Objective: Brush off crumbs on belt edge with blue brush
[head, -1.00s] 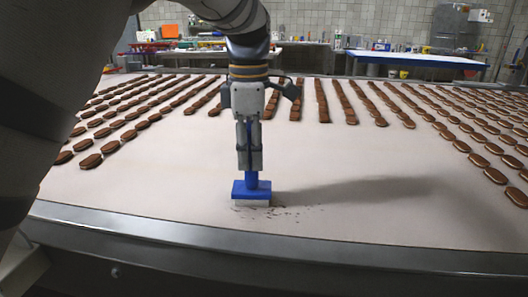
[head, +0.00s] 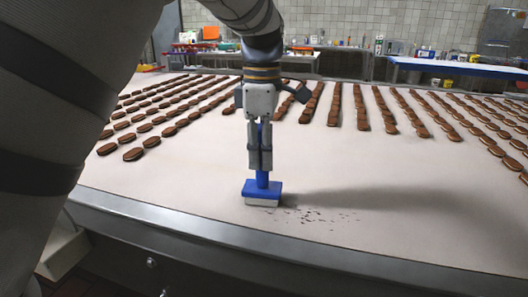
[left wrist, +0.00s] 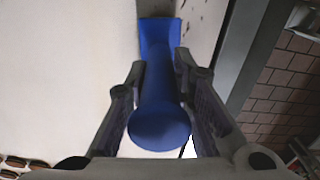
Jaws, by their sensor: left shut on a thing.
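My left gripper (head: 260,158) is shut on the handle of the blue brush (head: 262,189). The brush is upright with its pale bristles down, at or just above the belt (head: 170,185) near its front edge. Dark crumbs (head: 318,216) lie scattered on the belt just right of the brush. In the left wrist view the blue handle (left wrist: 160,110) sits between the two fingers, and a few crumbs show near the top. Whether the bristles touch the belt is hard to tell. My right gripper is not in view.
Rows of brown cream sandwiches (head: 362,110) cover the belt's far part and both sides. A grey metal rail (head: 270,243) runs along the front edge. The belt around the brush is clear apart from crumbs. Cluttered tables stand behind.

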